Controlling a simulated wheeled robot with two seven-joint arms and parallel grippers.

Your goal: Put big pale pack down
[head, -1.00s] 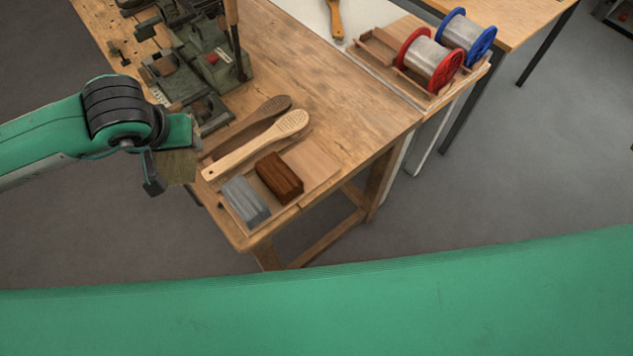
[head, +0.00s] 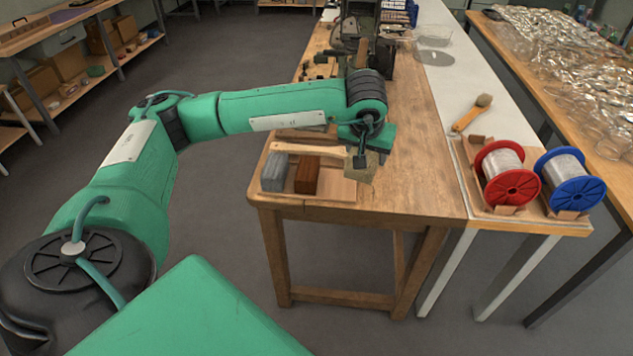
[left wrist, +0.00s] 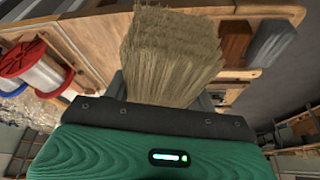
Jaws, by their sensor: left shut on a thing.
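My left gripper (head: 361,161) is shut on the big pale pack (head: 369,173), a block of straw-coloured bristles. In the left wrist view the pack (left wrist: 170,58) juts out from between the jaws. In the head view gripper and pack overlap the right end of a shallow wooden tray (head: 336,188); I cannot tell the gap below the pack. A grey pack (head: 274,172) and a dark brown pack (head: 306,176) stand side by side in the tray's left part. My right gripper is not in view.
A pale wooden brush handle (head: 296,149) lies just behind the packs. A red spool (head: 507,173) and a blue spool (head: 570,180) stand in a holder to the right. The wooden bench (head: 420,185) is clear right of the tray. Machinery stands at the back.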

